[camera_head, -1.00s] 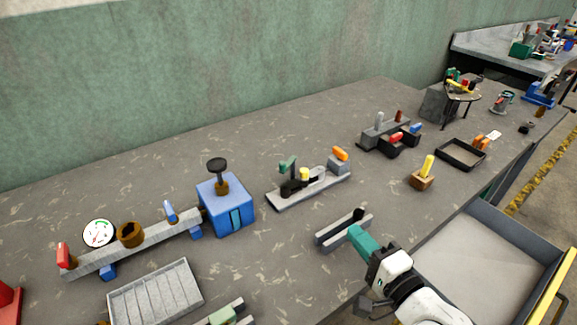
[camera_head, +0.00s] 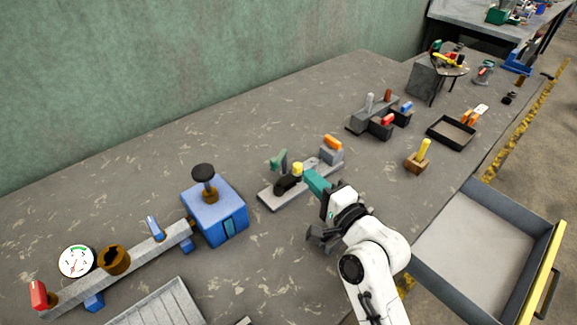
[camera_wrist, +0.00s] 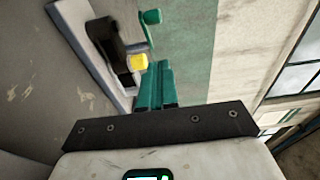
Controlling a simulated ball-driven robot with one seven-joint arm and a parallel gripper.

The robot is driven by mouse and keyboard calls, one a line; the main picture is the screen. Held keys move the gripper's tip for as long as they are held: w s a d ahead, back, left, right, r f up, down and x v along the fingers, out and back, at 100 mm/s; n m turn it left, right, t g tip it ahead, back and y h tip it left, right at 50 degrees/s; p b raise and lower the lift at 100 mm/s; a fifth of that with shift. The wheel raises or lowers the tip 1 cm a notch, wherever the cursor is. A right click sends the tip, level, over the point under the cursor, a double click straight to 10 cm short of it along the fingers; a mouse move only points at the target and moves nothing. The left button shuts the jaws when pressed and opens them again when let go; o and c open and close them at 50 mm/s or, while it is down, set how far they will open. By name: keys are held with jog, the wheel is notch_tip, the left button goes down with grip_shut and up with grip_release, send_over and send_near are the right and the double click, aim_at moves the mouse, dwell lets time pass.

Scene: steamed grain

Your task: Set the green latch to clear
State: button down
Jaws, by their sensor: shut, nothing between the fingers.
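The green latch (camera_head: 279,160) is a small lever on a pale grey base plate (camera_head: 274,203) in mid-bench, beside a black block (camera_head: 288,184) and a yellow knob (camera_head: 297,168). In the wrist view the green lever (camera_wrist: 150,17) stands just beyond the yellow knob (camera_wrist: 138,62) and the black block (camera_wrist: 106,40). My gripper (camera_head: 308,174) has teal fingers, shut and empty, at the plate's near right side. In the wrist view its fingers (camera_wrist: 157,72) lie together just short of the yellow knob. I cannot tell whether they touch it.
An orange-handled grey block (camera_head: 331,155) stands at the plate's right end. A blue box with a black knob (camera_head: 214,212) stands to the left. A wooden block with a yellow peg (camera_head: 417,162) is to the right. An open drawer (camera_head: 480,250) juts out at the front right.

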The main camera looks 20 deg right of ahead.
jog(key=p, duration=0.2)
send_near(279, 156)
jog(key=shift+w+a+r, duration=0.25)
jog(key=shift+w+r, duration=0.2)
jog(key=shift+w, duration=0.15)
jog(key=shift+w+a+r, duration=0.25)
jog(key=shift+w+r, duration=0.2)
jog(key=shift+w, duration=0.15)
jog(key=shift+w+a+f, duration=0.1)
jog(key=shift+w+a, duration=0.2)
jog(key=shift+a, duration=0.15)
